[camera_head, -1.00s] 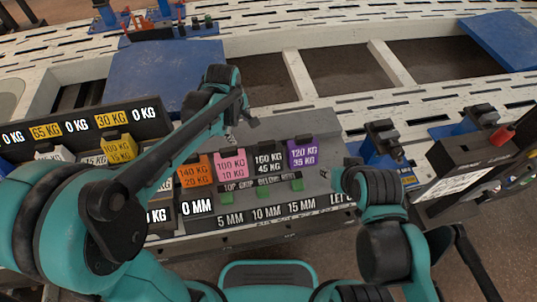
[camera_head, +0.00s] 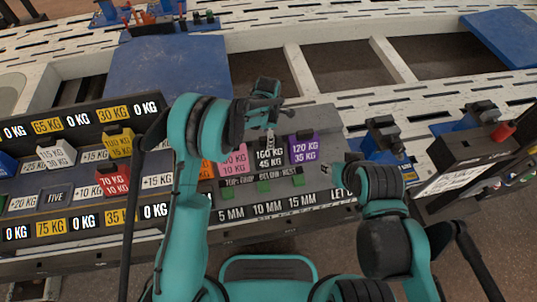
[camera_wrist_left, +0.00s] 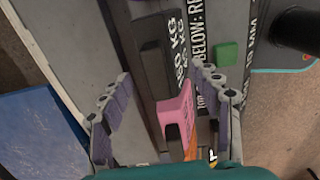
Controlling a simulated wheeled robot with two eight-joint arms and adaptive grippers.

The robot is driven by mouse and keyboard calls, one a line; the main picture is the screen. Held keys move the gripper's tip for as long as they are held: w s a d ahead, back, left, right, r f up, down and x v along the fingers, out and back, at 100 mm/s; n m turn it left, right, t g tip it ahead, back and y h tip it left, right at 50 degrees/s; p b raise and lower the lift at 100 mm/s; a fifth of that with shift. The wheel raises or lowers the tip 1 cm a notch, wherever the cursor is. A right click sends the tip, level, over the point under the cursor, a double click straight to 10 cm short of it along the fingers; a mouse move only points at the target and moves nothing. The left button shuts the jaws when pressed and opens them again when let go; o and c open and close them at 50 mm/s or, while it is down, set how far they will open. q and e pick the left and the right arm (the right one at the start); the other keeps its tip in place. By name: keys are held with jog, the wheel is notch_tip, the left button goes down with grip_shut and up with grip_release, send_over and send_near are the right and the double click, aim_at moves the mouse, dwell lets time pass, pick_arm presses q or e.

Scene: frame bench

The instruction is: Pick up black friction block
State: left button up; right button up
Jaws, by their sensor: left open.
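The black friction block (camera_head: 270,158), marked 160 KG 45 KG, stands in the bench rack between a pink block (camera_head: 233,161) and a purple block (camera_head: 303,150). My left gripper (camera_head: 270,128) is open and empty, just above the black block's top. In the left wrist view the black block (camera_wrist_left: 154,68) lies ahead of the open fingers (camera_wrist_left: 160,100), apart from both, with the pink block (camera_wrist_left: 176,118) nearer the palm. My right gripper (camera_head: 341,176) is partly hidden at the rack's right end, and its jaws cannot be made out.
Small green pieces (camera_head: 264,187) sit in front of the blocks. A red block (camera_head: 113,182) and a yellow block (camera_head: 118,143) stand in the rack at left. Blue clamps (camera_head: 385,140) and a dark box (camera_head: 460,160) stand at right. A blue panel (camera_head: 165,75) lies behind.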

pick_arm(q)
jog(key=f, duration=0.1)
jog(key=f+b, duration=0.1)
jog(key=f, duration=0.1)
jog(key=shift+w+f, duration=0.2)
jog(key=shift+f, duration=0.05)
jog(key=shift+r, duration=0.1)
grip_shut()
notch_tip(320, 180, up, 9)
jog(key=p, duration=0.3)
jog(key=shift+p, duration=0.3)
jog(key=shift+r, duration=0.55)
